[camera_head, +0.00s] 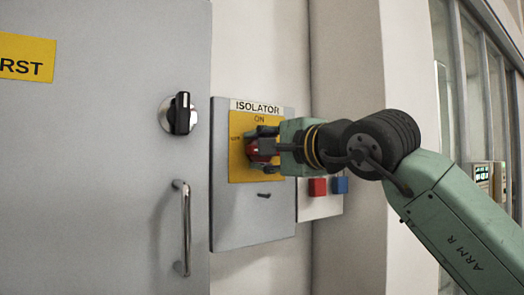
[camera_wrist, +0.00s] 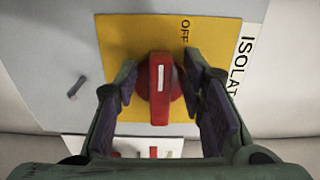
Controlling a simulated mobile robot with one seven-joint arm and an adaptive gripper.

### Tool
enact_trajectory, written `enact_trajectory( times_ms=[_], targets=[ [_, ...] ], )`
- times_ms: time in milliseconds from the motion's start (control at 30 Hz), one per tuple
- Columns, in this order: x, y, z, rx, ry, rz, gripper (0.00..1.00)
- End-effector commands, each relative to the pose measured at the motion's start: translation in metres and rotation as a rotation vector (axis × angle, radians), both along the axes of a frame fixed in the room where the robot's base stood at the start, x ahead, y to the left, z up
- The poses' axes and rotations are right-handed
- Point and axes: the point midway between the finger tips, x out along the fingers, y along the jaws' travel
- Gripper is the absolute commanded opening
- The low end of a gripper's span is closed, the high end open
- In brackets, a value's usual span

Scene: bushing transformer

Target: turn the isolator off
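The isolator panel (camera_head: 268,218) is a grey plate with a yellow label (camera_head: 238,168) marked ON at the top and OFF at the left. Its red knob (camera_head: 255,150) is partly hidden by my gripper (camera_head: 266,146) in the head view. In the wrist view, the red knob (camera_wrist: 160,104) has its long handle running up and down. Its white line sits in the upper half, on the side of the OFF lettering (camera_wrist: 184,30). My gripper (camera_wrist: 160,85) has one finger on each side of the knob, with the handle clear of both fingers. It is open.
A grey cabinet door with a black rotary handle (camera_head: 182,114) and a metal pull handle (camera_head: 184,228) stands at the left. A small peg (camera_head: 264,195) sticks out below the yellow label.

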Motion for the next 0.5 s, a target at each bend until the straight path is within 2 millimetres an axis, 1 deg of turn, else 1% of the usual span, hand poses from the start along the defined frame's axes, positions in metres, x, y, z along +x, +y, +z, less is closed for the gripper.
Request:
enact_trajectory(
  times_ms=[167,267,367,500],
  targets=[
    [-0.001,-0.001,0.0,0.001,0.0,0.0,0.37],
    [-0.007,-0.006,0.001,0.003,0.0,-0.001,0.37],
    [-0.02,-0.016,0.0,0.003,-0.002,-0.003,0.37],
    [-0.045,-0.034,0.0,0.003,0.0,-0.003,0.37]
  ],
)
